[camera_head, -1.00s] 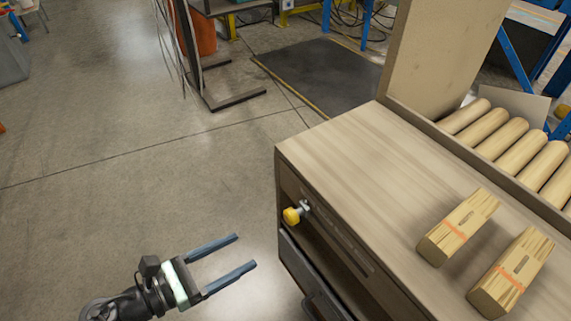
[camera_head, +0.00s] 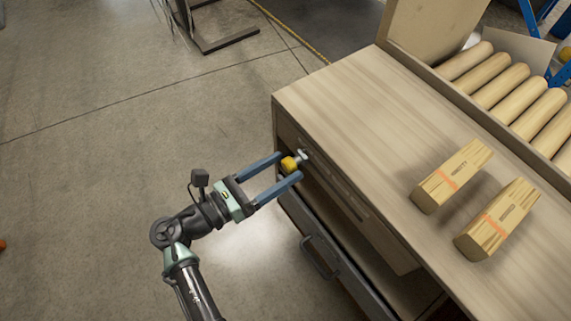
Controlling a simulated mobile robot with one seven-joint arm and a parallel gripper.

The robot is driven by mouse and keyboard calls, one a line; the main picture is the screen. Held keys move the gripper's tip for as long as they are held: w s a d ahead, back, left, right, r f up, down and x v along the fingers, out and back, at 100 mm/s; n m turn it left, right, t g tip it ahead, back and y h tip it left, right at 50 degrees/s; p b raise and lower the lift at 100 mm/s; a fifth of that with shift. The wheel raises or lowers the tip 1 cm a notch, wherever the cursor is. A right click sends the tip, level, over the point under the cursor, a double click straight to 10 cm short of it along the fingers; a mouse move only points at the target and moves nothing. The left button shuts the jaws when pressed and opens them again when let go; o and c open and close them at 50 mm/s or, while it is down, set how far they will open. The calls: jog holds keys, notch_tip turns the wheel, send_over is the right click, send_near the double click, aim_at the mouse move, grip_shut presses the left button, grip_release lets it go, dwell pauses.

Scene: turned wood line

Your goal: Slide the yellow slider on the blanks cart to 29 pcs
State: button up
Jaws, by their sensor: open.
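The yellow slider (camera_head: 289,164) is a small knob on a short metal stem at the left end of a slot in the front face of the blanks cart (camera_head: 340,100). Scale marks along the slot (camera_head: 340,190) are too small to read. My gripper (camera_head: 286,167) is open, with its two blue-grey fingers on either side of the yellow knob. The fingertips reach close to the cart's front. I cannot tell whether either finger touches the knob.
Two wooden blocks with orange bands, one (camera_head: 452,177) left of the other (camera_head: 497,220), lie on the cart top. Several round wooden rods (camera_head: 510,88) lie behind a ledge. Below the slot is a dark drawer front with a handle (camera_head: 320,258). Open floor lies left.

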jog(key=shift+x, duration=0.8)
grip_shut()
dwell(0.9)
